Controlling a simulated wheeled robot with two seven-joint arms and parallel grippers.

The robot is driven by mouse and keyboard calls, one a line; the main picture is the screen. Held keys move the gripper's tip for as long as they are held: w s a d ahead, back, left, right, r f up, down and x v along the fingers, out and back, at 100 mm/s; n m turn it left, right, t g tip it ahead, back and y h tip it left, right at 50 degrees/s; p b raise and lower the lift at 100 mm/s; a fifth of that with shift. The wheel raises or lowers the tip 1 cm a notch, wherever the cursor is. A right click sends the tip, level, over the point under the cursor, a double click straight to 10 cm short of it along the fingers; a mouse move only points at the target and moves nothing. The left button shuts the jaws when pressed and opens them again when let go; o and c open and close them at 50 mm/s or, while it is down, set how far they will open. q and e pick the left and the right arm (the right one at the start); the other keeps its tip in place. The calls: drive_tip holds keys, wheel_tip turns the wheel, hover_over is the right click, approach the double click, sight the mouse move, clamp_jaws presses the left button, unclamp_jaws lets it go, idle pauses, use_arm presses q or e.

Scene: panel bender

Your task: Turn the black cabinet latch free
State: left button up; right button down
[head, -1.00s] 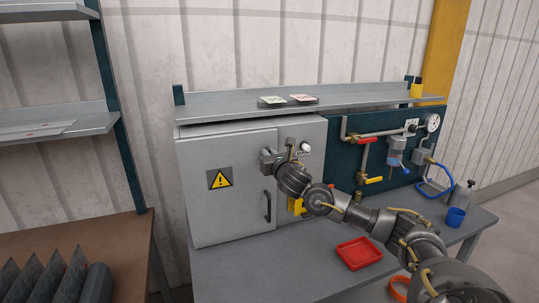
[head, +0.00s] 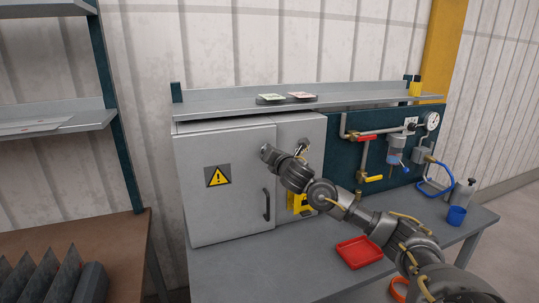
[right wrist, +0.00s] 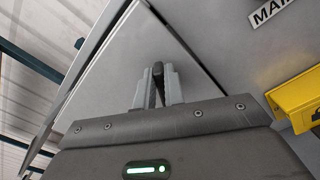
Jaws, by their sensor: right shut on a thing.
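The grey cabinet (head: 215,160) stands on the bench with its door closed, as far as I can see. The black latch (right wrist: 157,70) shows in the right wrist view as a small dark piece near the door's edge. My right gripper (right wrist: 157,88) is shut on it, one light grey finger on each side. In the head view my right gripper (head: 268,154) is at the upper right of the door, and the latch is hidden there. The black door handle (head: 267,205) is below it, apart from the gripper. My left gripper is not in view.
A yellow part (head: 298,203) sits on the cabinet front beneath my right arm. A shelf (head: 350,101) runs above the cabinet. Pipes with valves are on the teal panel (head: 345,180) to the right. A red tray (head: 359,252) lies on the bench under my arm.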

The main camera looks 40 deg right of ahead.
drive_tip(key=m, duration=0.3)
drive_tip(key=f+m, duration=0.1)
drive_tip(key=m, duration=0.3)
drive_tip(key=m+b, duration=0.1)
drive_tip(key=m, duration=0.3)
drive_tip(key=shift+s+d+f, duration=0.15)
drive_tip(key=shift+d+f, duration=0.1)
drive_tip(key=shift+d, duration=0.15)
drive_tip(key=shift+m, duration=0.4)
drive_tip(key=c, duration=1.5)
unclamp_jaws()
drive_tip(key=b+v, duration=0.2)
drive_tip(key=v, duration=0.8)
drive_tip(key=shift+s+a+b, duration=0.15)
drive_tip(key=shift+s+b, duration=0.2)
